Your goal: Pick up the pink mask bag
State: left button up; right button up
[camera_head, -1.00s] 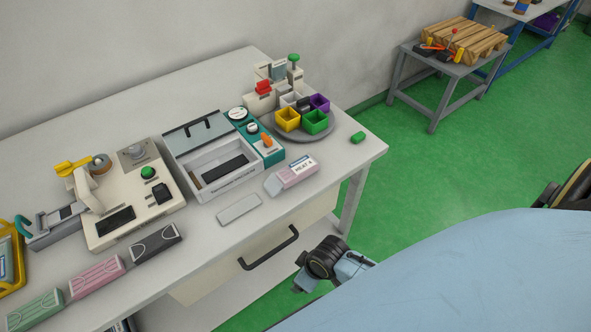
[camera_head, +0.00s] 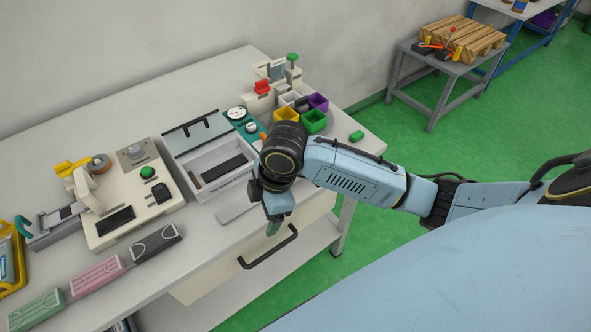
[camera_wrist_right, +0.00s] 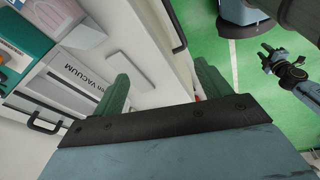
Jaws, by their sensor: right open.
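The pink mask bag (camera_head: 97,276) lies flat at the table's front edge in the head view, between a green bag (camera_head: 36,309) and a dark grey bag (camera_head: 157,243). My right gripper (camera_head: 275,226) points down beside the drawer handle, well to the right of the pink bag and apart from it. In the right wrist view its two green fingers (camera_wrist_right: 163,84) stand apart with nothing between them. My left gripper does not show in the head view.
The vacuum sealer (camera_head: 208,165) and a cream machine (camera_head: 130,205) with a green button stand behind the bags. A drawer handle (camera_head: 268,247) juts from the table front. Coloured bins (camera_head: 314,121) sit at the back right.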

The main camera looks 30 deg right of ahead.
jog(key=w+d+r+n+g+h, duration=0.1)
jog(key=w+d+r+n, duration=0.1)
jog(key=w+d+r, duration=0.4)
jog(key=w+d+r+n+g+h, duration=0.1)
jog(key=w+d+r, duration=0.25)
jog(key=d, duration=0.45)
jog(key=f, duration=0.6)
jog(key=shift+s+f+b, duration=0.2)
jog(key=shift+f+b, duration=0.15)
jog(key=shift+f, duration=0.05)
jog(key=shift+w+a+f+b, duration=0.1)
jog(key=shift+a+f+b, duration=0.05)
jog(key=shift+f, duration=1.4)
jog(key=shift+w+a+f+b, duration=0.1)
jog(key=shift+f+b, duration=0.05)
jog(key=shift+f, duration=1.4)
